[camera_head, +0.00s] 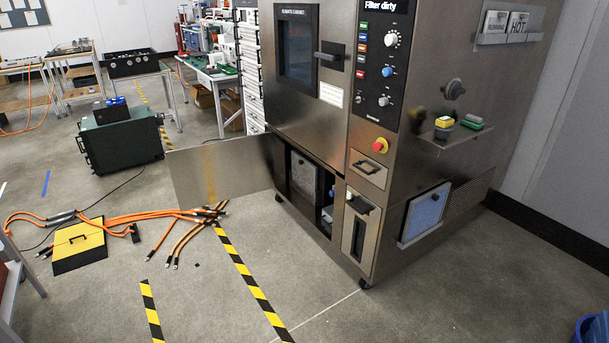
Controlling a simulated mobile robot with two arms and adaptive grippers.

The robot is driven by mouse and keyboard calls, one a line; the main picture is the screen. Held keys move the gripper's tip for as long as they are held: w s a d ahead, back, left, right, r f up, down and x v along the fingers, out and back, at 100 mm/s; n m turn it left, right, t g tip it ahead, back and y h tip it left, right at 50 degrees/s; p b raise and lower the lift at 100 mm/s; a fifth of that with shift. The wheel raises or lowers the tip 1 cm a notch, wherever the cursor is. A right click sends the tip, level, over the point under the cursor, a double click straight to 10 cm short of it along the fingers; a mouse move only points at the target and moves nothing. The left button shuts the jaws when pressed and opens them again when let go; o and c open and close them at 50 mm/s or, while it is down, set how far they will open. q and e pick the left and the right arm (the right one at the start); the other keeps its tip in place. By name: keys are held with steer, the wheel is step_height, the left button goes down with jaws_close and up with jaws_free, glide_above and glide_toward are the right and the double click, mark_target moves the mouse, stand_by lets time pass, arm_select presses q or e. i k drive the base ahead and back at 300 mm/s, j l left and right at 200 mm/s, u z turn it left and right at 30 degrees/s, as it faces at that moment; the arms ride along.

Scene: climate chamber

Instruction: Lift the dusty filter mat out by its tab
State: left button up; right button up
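A climate chamber (310,112) stands at the centre right, and its display (386,6) reads "Filter dirty". A blue-grey filter mat (425,214) sits in a pale frame low on the chamber's right side. A second pale grey, framed panel (303,173) stands inside the open lower compartment; I cannot tell whether it is a filter mat. No pull tab can be made out clearly on either one. Neither of my grippers is in view.
The lower door (205,172) stands open to the left. Orange cables (150,216) and a yellow-black box (79,245) lie on the floor at left. A small shelf (449,137) juts from the right side. The floor (450,300) before the filter side is clear.

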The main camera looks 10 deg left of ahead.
mark_target(304, 173)
steer(key=i+j+z, duration=0.1)
steer(key=i+j, duration=0.35)
steer(key=i+j+z, duration=0.1)
steer(key=i+j, duration=0.3)
steer(key=i+j+z, duration=0.15)
steer(key=i+j, duration=0.25)
steer(key=j, duration=0.2)
steer(key=i+j+z, duration=0.1)
steer(key=i+j, duration=0.3)
steer(key=j, duration=0.15)
